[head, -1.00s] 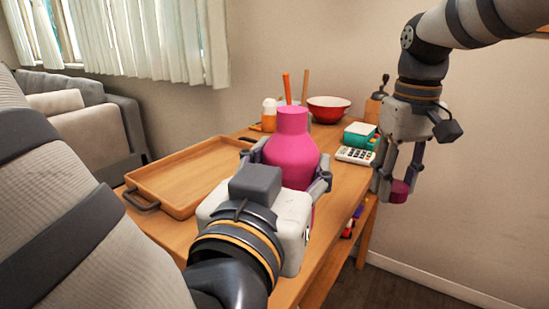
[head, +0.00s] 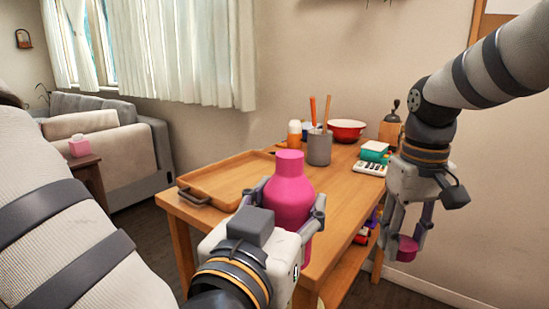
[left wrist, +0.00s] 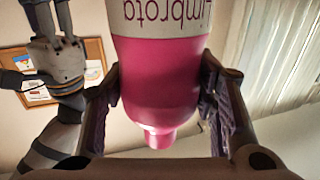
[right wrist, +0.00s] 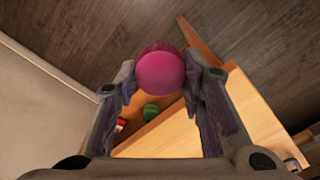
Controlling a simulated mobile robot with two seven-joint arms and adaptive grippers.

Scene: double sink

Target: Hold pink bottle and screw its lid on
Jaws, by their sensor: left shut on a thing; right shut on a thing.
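The pink bottle (head: 287,203) is upright in my left gripper (head: 291,216), at the near edge of the table in the head view. Its narrow neck points up. In the left wrist view the bottle (left wrist: 158,85) shows between both fingers, with part of a label. My right gripper (head: 409,244) is shut on the pink lid (head: 407,249), to the right of the bottle and lower than its neck. The lid also shows round between the fingertips in the right wrist view (right wrist: 160,73). The lid and bottle are well apart.
A wooden table (head: 335,205) bears a wooden tray (head: 225,182), a grey cup (head: 319,148) with sticks, a red bowl (head: 347,130), a calculator (head: 370,168) and a teal box (head: 375,152). The table's lower shelf holds small coloured things. Free air lies between my grippers.

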